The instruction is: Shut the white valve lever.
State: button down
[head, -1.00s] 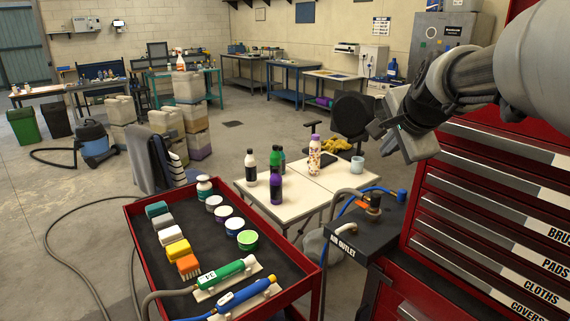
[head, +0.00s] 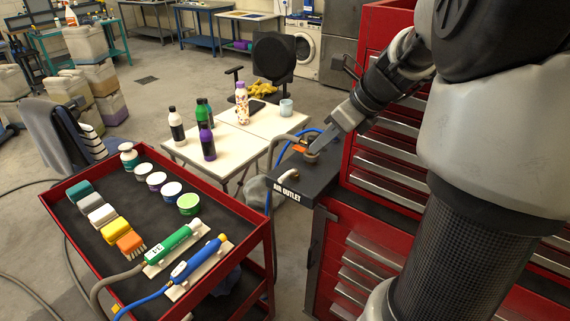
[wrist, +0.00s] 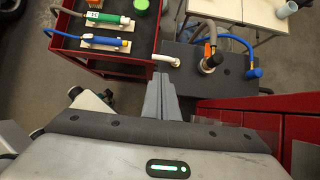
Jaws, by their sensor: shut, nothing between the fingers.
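The white valve lever (head: 287,176) is a small pale handle at the left front of the dark air outlet box (head: 300,192). In the wrist view the lever (wrist: 166,60) sticks out past the box's left edge, pointing left. My gripper (head: 318,139) is over the box in the head view, its fingers closed and empty. In the wrist view my gripper (wrist: 160,80) points toward the lever, with a gap in the picture between the fingertips and the lever. I cannot tell their height difference.
An orange lever (wrist: 207,49) sits on a brass valve (wrist: 211,61) beside the white lever, with grey and blue hoses near it. A red cart (head: 262,232) stands left, a red drawer cabinet (head: 365,190) right. A pale table (head: 255,128) stands behind.

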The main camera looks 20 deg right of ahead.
aim_at(283, 177)
jog(key=b+x, duration=0.1)
jog(key=x, duration=1.2)
jog(key=shift+w+f, duration=0.2)
jog(key=shift+f, duration=0.15)
jog(key=shift+w+a+r+m+t+h+p, duration=0.15)
jog(key=shift+a+m+t+h+p, duration=0.2)
jog(key=shift+m, duration=0.35)
jog(key=m+h+p, duration=0.1)
jog(key=w+a+m+h+p, duration=0.1)
jog(key=m, duration=0.1)
jog(key=shift+a+p, duration=0.25)
jog(key=shift+p, duration=0.05)
jog(key=shift+w+a+p, duration=0.15)
jog(key=shift+w+p, duration=0.8)
jog(key=shift+w, duration=0.15)
jog(key=shift+w+a+p, duration=0.15)
jog(key=shift+w+p, duration=0.75)
jog(key=shift+w, duration=0.2)
jog(key=shift+d, duration=0.1)
